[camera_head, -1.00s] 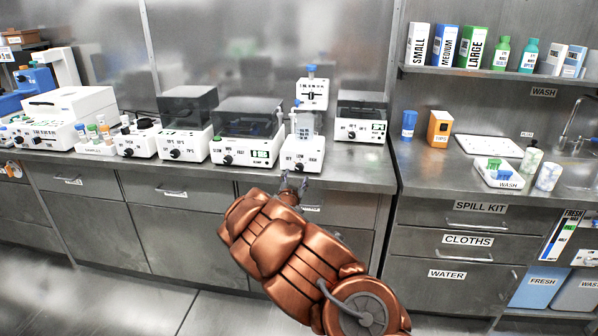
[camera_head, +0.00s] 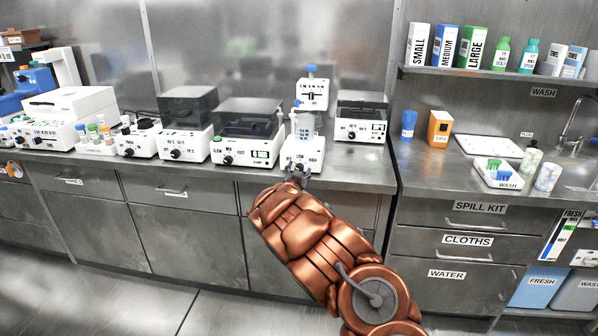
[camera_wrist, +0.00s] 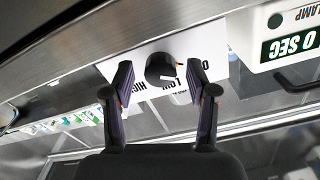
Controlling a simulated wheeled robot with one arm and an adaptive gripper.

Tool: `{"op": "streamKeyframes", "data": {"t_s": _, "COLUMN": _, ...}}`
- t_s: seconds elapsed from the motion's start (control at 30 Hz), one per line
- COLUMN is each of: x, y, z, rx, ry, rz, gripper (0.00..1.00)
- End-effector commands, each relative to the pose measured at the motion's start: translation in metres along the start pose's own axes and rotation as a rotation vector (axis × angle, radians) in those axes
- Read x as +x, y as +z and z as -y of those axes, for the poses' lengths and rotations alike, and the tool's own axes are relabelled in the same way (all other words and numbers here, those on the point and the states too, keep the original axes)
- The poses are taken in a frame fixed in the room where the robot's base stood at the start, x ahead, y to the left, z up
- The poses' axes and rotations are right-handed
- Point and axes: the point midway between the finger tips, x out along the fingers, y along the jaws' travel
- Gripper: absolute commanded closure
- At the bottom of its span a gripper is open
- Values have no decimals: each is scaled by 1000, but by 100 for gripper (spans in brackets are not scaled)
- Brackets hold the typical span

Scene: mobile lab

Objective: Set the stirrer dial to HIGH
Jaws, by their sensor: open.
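The white stirrer (camera_head: 303,155) stands at the counter's front edge, with a clear vessel (camera_head: 304,126) above its base. In the wrist view, its black round dial (camera_wrist: 160,68) sits on the white front panel (camera_wrist: 217,78), seen upside down, with LOW and HIGH labels beside it. The dial carries a small orange mark on its right side; I cannot tell surely which label it points to. My gripper (camera_wrist: 167,84) is open, one finger on either side of the dial, with visible gaps. In the head view my gripper (camera_head: 299,178) is at the stirrer's front, hiding the dial.
A white device (camera_head: 246,133) with a dark lid stands close on the left. Another (camera_head: 361,117) stands further back on the right; a unit reading 0 SEC (camera_wrist: 280,35) shows in the wrist view. The counter edge (camera_head: 350,180) runs below the stirrer. The floor in front is clear.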

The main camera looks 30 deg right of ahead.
Motion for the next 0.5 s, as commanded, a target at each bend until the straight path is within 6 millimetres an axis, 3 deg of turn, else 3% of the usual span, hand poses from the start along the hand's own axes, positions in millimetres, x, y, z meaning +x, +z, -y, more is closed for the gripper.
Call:
{"op": "streamKeyframes", "data": {"t_s": 0.07, "x": 0, "y": 0, "z": 0, "rx": 0, "ry": 0, "rz": 0, "gripper": 44}}
{"op": "streamKeyframes", "data": {"t_s": 0.5, "x": 0, "y": 0, "z": 0, "rx": 0, "ry": 0, "rz": 0, "gripper": 90}}
